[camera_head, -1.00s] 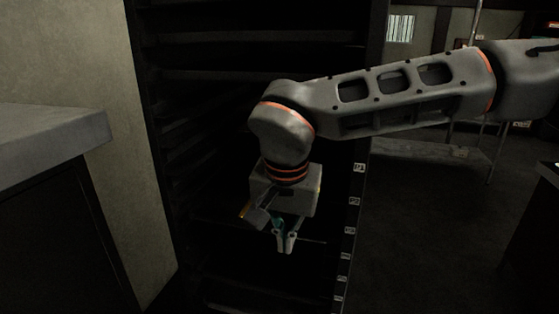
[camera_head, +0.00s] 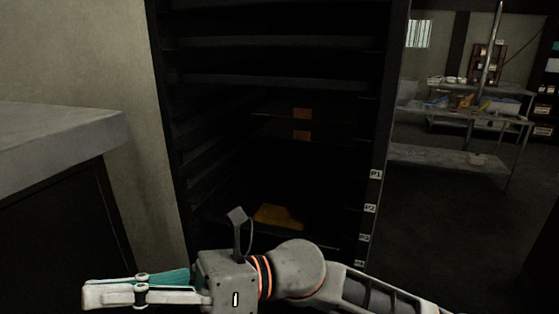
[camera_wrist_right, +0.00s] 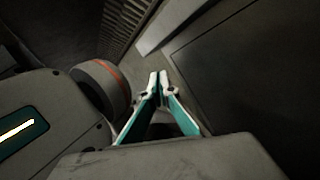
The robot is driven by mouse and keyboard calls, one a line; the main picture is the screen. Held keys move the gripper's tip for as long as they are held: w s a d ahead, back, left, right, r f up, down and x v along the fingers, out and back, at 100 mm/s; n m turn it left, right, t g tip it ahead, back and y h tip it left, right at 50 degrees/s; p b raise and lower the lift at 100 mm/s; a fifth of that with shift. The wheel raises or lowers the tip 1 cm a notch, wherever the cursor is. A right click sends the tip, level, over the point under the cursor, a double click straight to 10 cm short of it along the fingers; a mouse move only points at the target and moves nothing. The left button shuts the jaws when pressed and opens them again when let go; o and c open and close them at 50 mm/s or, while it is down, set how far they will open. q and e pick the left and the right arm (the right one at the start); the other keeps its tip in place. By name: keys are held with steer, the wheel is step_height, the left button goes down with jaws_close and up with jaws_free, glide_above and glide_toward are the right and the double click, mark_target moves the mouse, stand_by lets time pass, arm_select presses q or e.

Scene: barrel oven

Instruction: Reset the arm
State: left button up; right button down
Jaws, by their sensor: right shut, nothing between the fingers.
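My right gripper (camera_head: 92,295) is low at the left of the head view, in front of the dark rack and pointing left. Its arm comes in from the bottom right. In the right wrist view its fingertips (camera_wrist_right: 159,74) meet and hold nothing. The dark rack (camera_head: 385,120) stands open in the middle, with several shelf rails inside. My left gripper is not in view.
A counter with a grey top (camera_head: 60,135) stands at the left, near the right gripper. A metal table (camera_head: 440,155) with several items stands at the back right. The dark floor (camera_head: 440,235) right of the rack looks clear.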

steer(key=w+d+f+m+t+y, duration=0.2)
steer(key=w+d+m+t+y, duration=0.35)
steer(key=w+m+t, duration=1)
steer(key=w+d+f+m+t+h, duration=0.2)
steer(key=d+f+m+t+h, duration=0.35)
steer(key=f+m, duration=0.35)
steer(key=w+d+f+m+t+h, duration=0.4)
steer(key=d+f+m, duration=0.3)
steer(key=m, duration=0.4)
steer(key=s+d+f+m+g+h, duration=0.2)
steer(key=s+d+f+m+h, duration=0.2)
steer(key=f, duration=0.7)
steer(key=s+d+f+m+g+h, duration=0.2)
steer(key=s+d+f+m+h, duration=0.2)
steer(key=s+d+f, duration=0.4)
steer(key=s+d+f+m+g+h, duration=0.1)
steer(key=s+d+f+m+h, duration=0.3)
steer(key=d+f, duration=0.6)
step_height(320, 180, down, 4)
steer(key=shift+s+d+f+m+g, duration=0.2)
steer(key=shift+s+d+m+g, duration=0.15)
steer(key=shift+s+m, duration=0.8)
steer(key=shift+w, duration=0.1)
